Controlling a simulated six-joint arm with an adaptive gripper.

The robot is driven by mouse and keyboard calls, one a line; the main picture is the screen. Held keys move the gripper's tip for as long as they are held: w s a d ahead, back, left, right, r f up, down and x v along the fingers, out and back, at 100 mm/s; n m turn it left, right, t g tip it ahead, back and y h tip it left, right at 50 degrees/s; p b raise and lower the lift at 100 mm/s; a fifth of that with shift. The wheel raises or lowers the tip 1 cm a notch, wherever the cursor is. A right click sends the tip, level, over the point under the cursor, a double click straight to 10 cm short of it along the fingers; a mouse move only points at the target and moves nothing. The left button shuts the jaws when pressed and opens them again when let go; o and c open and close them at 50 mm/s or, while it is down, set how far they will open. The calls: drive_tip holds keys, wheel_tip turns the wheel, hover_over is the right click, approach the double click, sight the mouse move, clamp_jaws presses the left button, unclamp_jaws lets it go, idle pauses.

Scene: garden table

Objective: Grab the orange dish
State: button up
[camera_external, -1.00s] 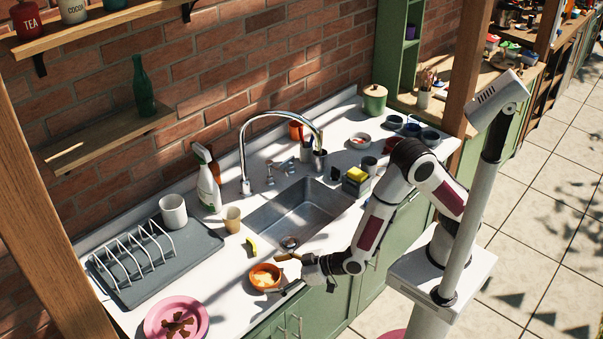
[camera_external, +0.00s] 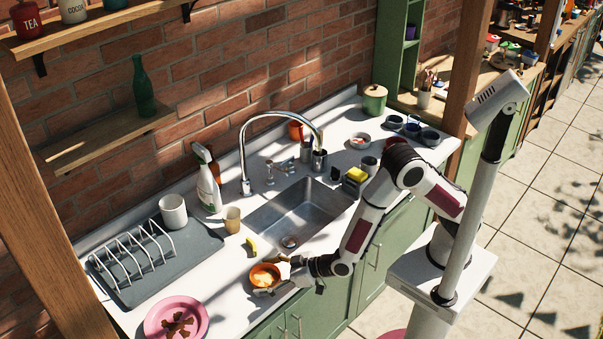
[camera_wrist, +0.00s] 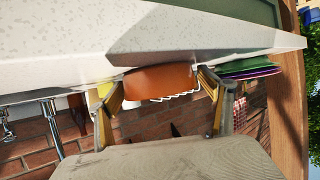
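The orange dish (camera_external: 265,275) sits on the white counter near its front edge, with pale yellowish contents in it. In the wrist view the orange dish (camera_wrist: 160,82) shows side-on between my two fingers. My gripper (camera_external: 271,280) is at the dish, low over the counter, with one finger on each side of it. The fingers of my gripper (camera_wrist: 162,88) are spread wide, about the width of the dish. Their tips are close to the dish's sides; I cannot tell whether they touch it. The dish's near side is partly hidden by my gripper in the external view.
A pink plate (camera_external: 175,318) with brown pieces lies to the left. A yellow item (camera_external: 251,245) and a tan cup (camera_external: 232,220) stand behind the dish. The sink (camera_external: 300,212) is to the right, the grey drying mat (camera_external: 205,240) with a rack to the left.

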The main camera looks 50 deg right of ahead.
sight(265, 280)
drive_tip(key=c, duration=0.7)
drive_tip(key=shift+r, duration=0.2)
drive_tip(key=shift+c, duration=0.2)
wheel_tip(265, 280, up, 10)
drive_tip(key=shift+f, duration=0.15)
idle(0.6)
